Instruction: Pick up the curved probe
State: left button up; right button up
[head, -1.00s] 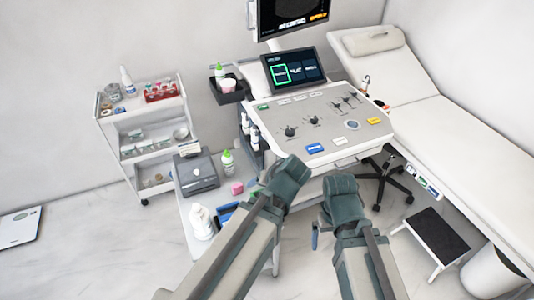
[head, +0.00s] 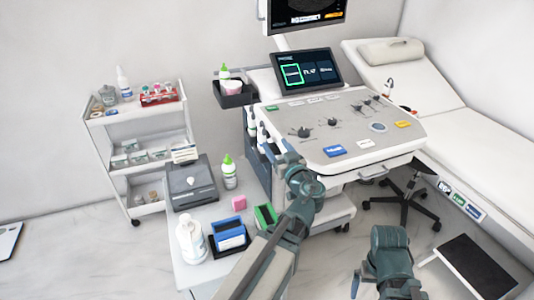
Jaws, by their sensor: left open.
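Several white, probe-like handles (head: 252,124) stand in dark holders along the left side of the ultrasound console (head: 345,128). They are small and partly hidden, and I cannot tell which is the curved probe. My left gripper (head: 281,152) is open at the console's lower left side, just right of and below these handles. Its fingers blend with the dark holders behind, and I see no probe held in it. My right arm shows at the lower right, below the console's front; its fingertips are not clearly visible.
A low table (head: 188,275) bears a grey device (head: 192,185), a white bottle (head: 191,241), a green-capped bottle (head: 229,174), and a blue box (head: 229,236). A white trolley (head: 130,155) stands left. An exam bed (head: 470,135) and black step (head: 468,266) stand right.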

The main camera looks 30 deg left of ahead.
aim_at(262, 139)
pick_arm(q)
jog(key=x, duration=1.3)
jog(key=shift+a, duration=0.65)
jog(key=shift+s, duration=0.15)
grip_shut()
